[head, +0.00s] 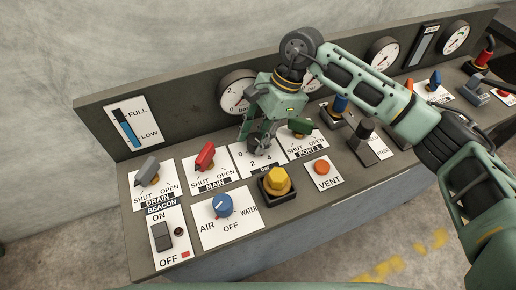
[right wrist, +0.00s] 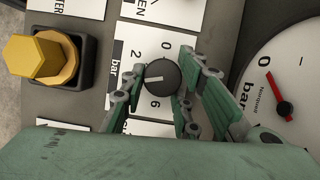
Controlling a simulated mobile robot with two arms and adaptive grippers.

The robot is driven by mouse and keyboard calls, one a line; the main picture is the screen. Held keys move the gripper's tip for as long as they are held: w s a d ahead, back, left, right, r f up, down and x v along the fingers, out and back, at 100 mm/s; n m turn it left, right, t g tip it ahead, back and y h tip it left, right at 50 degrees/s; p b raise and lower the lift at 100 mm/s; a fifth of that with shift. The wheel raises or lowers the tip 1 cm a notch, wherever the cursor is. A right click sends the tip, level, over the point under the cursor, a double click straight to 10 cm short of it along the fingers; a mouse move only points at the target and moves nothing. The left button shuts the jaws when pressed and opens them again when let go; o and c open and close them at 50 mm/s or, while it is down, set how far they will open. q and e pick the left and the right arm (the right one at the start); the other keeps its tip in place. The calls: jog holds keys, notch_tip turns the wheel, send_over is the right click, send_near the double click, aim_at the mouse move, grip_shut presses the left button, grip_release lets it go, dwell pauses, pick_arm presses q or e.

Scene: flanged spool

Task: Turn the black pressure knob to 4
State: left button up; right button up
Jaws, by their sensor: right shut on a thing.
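The black pressure knob (right wrist: 162,77) is round, with a white pointer line. It sits on a white plate (right wrist: 133,28) marked bar, with 0, 2 and 6 readable in the right wrist view. The line points left in that view, between the 2 and the 6; the 4 is not readable there. My right gripper (right wrist: 166,80) has one finger on each side of the knob and is shut on it. In the head view the right gripper (head: 258,143) comes down over the plate and mostly hides the knob. My left gripper is not in view.
The yellow hexagonal knob (head: 277,181) stands close in front. The red MAIN lever (head: 205,156) is to the left, the green PORT 1 lever (head: 299,126) to the right. A gauge (head: 232,96) is on the panel behind; its red needle (right wrist: 277,88) shows in the wrist view.

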jog(key=shift+s+f+n+g+b, duration=0.15)
jog(key=shift+n+g+b, duration=0.1)
jog(key=shift+n+b, duration=0.4)
jog(key=shift+s+f+n+g+b, duration=0.15)
jog(key=shift+n+g+b, duration=0.1)
jog(key=shift+n+b, duration=0.35)
jog(key=shift+w, duration=0.1)
jog(key=shift+h, duration=0.3)
jog(key=o, duration=1)
jog(key=shift+r, duration=0.1)
jog(key=shift+o, duration=0.2)
jog(key=shift+r, duration=0.1)
jog(key=shift+w+d+r, duration=0.1)
jog(key=shift+r, duration=0.05)
jog(key=v, duration=1.1)
jog(key=shift+d+r, duration=0.15)
jog(key=shift+r, duration=0.15)
